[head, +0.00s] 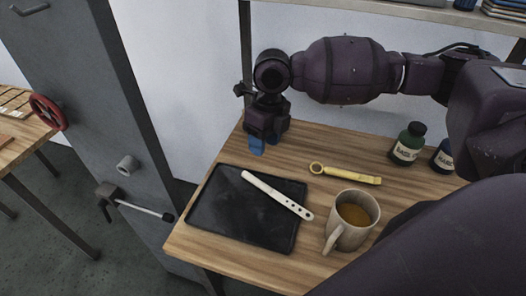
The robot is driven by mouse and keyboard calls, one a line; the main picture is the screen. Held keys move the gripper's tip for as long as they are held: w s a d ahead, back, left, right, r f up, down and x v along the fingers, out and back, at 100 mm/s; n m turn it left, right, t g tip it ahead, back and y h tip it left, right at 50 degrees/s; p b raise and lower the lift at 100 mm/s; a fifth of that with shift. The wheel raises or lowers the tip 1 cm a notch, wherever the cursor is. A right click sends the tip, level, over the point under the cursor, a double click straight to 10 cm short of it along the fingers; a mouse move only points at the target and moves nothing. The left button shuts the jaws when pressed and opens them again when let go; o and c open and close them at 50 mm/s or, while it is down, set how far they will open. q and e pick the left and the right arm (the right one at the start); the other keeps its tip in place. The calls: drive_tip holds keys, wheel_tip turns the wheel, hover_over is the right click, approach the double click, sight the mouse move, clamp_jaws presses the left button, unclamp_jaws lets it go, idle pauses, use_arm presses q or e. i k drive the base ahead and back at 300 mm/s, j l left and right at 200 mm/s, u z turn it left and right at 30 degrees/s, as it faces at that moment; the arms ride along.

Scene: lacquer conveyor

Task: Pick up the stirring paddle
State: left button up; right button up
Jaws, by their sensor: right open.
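The stirring paddle (276,194), a pale flat stick with several holes at its near end, lies slantwise on a black tray (206,218). Its holed end reaches over the tray's right edge. My right gripper (257,146) is above the back left part of the wooden table, behind the tray and apart from the paddle. It points down with blue fingertips and holds nothing that I can see. My left gripper is out of view.
A mug (345,236) of brown liquid stands right of the tray. A yellow ring-ended tool (345,175) lies behind it. Green (408,144) and dark blue (443,157) bottles stand at the back right. A grey column (92,110) with a lever stands left of the table.

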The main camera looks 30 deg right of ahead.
sight(308, 216)
drive_tip(key=k+j, duration=0.7)
drive_tip(key=k, duration=0.2)
